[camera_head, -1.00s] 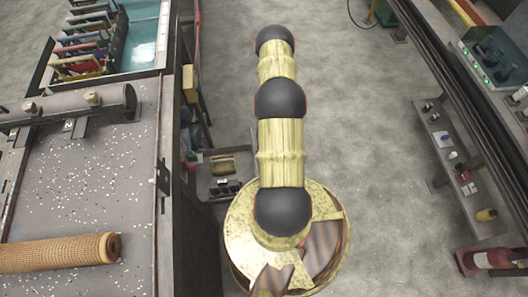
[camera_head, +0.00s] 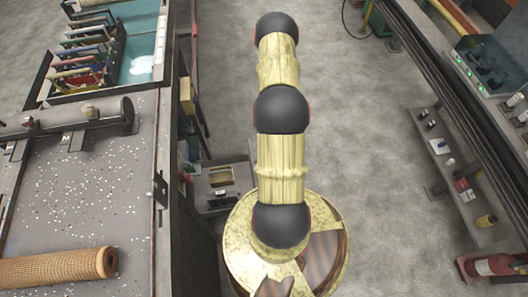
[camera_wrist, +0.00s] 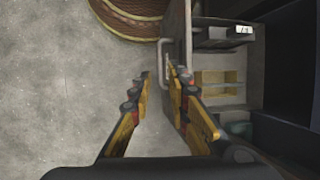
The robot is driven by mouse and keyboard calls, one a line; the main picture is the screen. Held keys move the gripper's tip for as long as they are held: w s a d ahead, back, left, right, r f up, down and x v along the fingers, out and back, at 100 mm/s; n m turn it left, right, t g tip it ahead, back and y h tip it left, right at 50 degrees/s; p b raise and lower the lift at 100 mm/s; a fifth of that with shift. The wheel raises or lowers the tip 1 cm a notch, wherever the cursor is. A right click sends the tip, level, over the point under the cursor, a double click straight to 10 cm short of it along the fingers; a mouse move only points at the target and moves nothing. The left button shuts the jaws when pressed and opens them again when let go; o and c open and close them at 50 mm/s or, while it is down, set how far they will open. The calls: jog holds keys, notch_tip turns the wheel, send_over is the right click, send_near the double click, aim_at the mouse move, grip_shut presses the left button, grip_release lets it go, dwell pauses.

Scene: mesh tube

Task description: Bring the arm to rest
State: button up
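My arm rises from my round base in the head view, its yellow links and dark joints in a nearly straight line up the picture. My gripper does not show in the head view. In the wrist view my gripper (camera_wrist: 158,88) has its two yellow fingers apart with nothing between them. Grey floor (camera_wrist: 60,90) shows below and to the left of the fingers. A cabinet edge and handle (camera_wrist: 165,50) lie near the right finger in the picture; I cannot tell how close.
A grey worktable (camera_head: 85,200) stands at left with a rolled mesh tube (camera_head: 60,267) on it. A rack of coloured tools (camera_head: 85,50) is behind. A rail and shelf (camera_head: 450,170) run along the right with a red extinguisher (camera_head: 497,266). Open floor (camera_head: 370,150) lies between.

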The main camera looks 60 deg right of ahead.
dwell(0.5)
jog(key=s+a+r+m+y, duration=0.1)
jog(key=s+a+r, duration=0.2)
jog(key=a, duration=0.2)
jog(key=w+a+r+n+h, duration=0.1)
jog(key=w+a+r, duration=0.2)
jog(key=r, duration=0.7)
jog(key=w+a+r+n+h, duration=0.15)
jog(key=a+r, duration=0.25)
jog(key=r, duration=0.6)
jog(key=w+a+r+n+h, duration=0.1)
jog(key=w+a+r, duration=0.25)
jog(key=r, duration=0.65)
jog(key=s+a+r+n+t+h, duration=0.2)
jog(key=a+r+n+t, duration=0.4)
jog(key=a+r, duration=1.5)
notch_tip(320, 180, up, 2)
jog(key=shift+r+n+t, duration=0.1)
jog(key=shift+n+t, duration=0.3)
jog(key=shift+n, duration=0.25)
